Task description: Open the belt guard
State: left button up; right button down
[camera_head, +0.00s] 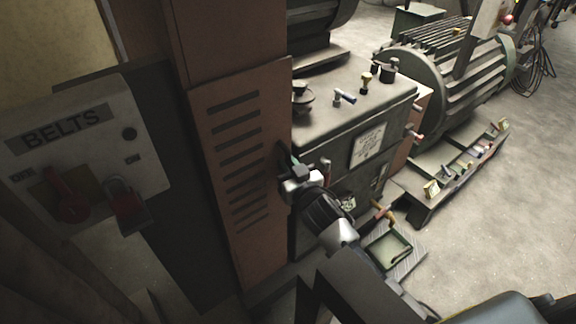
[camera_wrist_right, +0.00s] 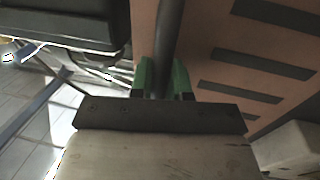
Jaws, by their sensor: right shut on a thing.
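The belt guard (camera_head: 243,190) is an upright reddish-brown panel with a column of dark slots, left of the grey-green machine. It also fills the right of the right wrist view (camera_wrist_right: 235,50). A dark bar handle (camera_wrist_right: 168,35) stands along the guard's edge side. My right gripper (camera_head: 287,168) reaches in from the lower right to the guard's right edge. In the right wrist view its green-tipped fingers (camera_wrist_right: 161,80) are closed around the handle, one on each side. How far the guard stands from its housing is hard to tell. My left gripper is not in view.
A BELTS switch box (camera_head: 85,150) with a red lever and a red padlock is at the left. The grey-green machine (camera_head: 345,130) with knobs stands close right of the guard. A finned motor (camera_head: 465,70) is behind it. Clear floor (camera_head: 500,220) lies at the right.

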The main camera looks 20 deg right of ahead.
jog(key=shift+s+d+p, duration=0.1)
jog(key=shift+s+p, duration=0.55)
jog(key=shift+s, duration=0.7)
jog(key=c, duration=1.1)
grip_release()
jog(key=s+d, duration=0.1)
jog(key=s, duration=0.9)
jog(key=shift+s+d+b, duration=0.3)
jog(key=shift+b, duration=0.05)
jog(key=shift+d, duration=0.1)
